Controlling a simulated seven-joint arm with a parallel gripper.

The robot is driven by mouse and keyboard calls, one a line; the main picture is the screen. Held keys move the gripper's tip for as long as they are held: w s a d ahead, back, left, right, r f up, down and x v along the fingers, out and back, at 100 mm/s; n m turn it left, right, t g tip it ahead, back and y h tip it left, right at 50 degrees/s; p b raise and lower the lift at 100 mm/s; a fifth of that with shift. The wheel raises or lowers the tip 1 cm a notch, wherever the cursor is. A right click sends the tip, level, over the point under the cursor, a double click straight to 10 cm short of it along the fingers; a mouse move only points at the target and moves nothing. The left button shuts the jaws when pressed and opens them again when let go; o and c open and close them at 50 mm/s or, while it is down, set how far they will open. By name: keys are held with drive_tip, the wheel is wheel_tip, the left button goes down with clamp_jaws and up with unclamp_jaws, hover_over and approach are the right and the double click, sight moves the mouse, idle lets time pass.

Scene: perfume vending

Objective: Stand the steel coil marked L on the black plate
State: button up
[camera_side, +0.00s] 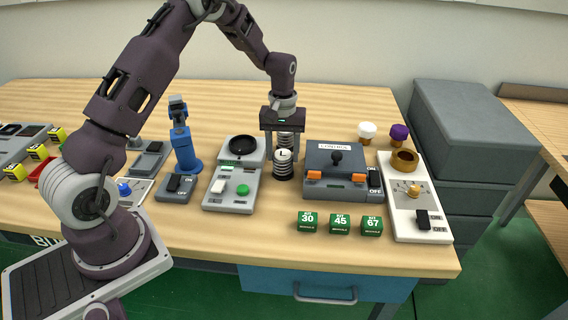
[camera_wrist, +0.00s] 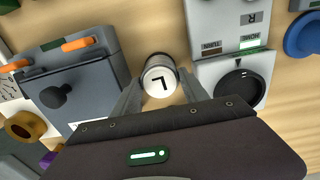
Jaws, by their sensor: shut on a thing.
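The steel coil marked L (camera_side: 283,168) is upright, with its white lettered top facing up, just right of the grey scale. In the wrist view the coil (camera_wrist: 158,82) sits between my fingertips, and its lower part is mostly hidden. My gripper (camera_side: 283,150) points down and is shut on it. Another striped metal piece shows between the fingers just behind the L top; I cannot tell what it is. I cannot tell whether the coil touches the table. The round black plate (camera_side: 243,146) on the scale is empty, and it also shows in the wrist view (camera_wrist: 240,90).
The grey control box (camera_side: 338,185) with orange parts stands close on the right. The scale body (camera_side: 228,200) with a green button is close on the left. A blue stand (camera_side: 184,150) is farther left. Several green cubes (camera_side: 340,222) lie near the front edge.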

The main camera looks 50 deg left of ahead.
sight(283, 153)
drive_tip(key=shift+r, duration=0.1)
drive_tip(key=shift+r, duration=2.4)
drive_tip(key=s+a+r, duration=0.2)
drive_tip(key=a+r, duration=0.2)
drive_tip(key=a, duration=0.2)
drive_tip(key=s+a+r, duration=0.3)
drive_tip(key=a+r, duration=0.1)
drive_tip(key=a, duration=0.3)
drive_tip(key=shift+w+d+f, duration=0.1)
drive_tip(key=shift+w+f, duration=0.05)
drive_tip(key=shift+f, duration=3)
drive_tip(key=shift+f, duration=0.7)
